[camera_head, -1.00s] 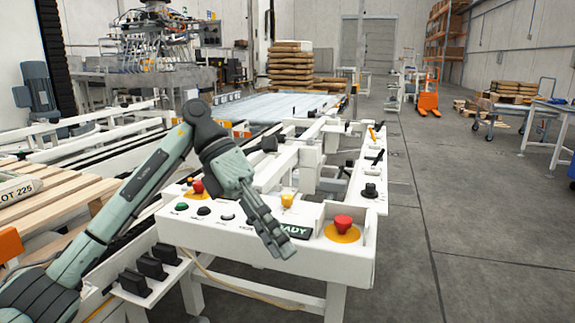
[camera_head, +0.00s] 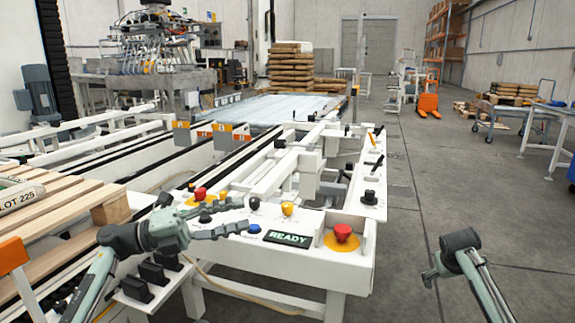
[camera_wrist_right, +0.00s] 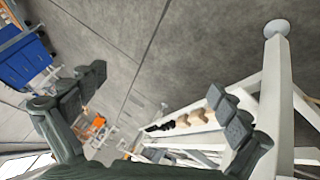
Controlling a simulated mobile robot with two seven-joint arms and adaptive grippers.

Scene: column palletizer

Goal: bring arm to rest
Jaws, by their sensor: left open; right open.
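My left gripper (camera_head: 242,216) comes in from the left in the head view, low over the left part of the white control console (camera_head: 300,272). Its two fingers are spread apart and empty, pointing right. It hides some buttons on the left of the panel; I cannot tell whether it touches the panel. My right arm (camera_head: 462,243) shows at the lower right of the head view, over bare floor beside the console. In the right wrist view my right gripper (camera_wrist_right: 155,82) has its fingers wide apart with nothing between them.
The console carries a red stop button (camera_head: 343,231), a yellow button (camera_head: 287,208), a blue button (camera_head: 254,228) and a lit READY display (camera_head: 289,238). A wooden pallet (camera_head: 60,212) lies at left. Grey floor (camera_head: 470,190) is open at right.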

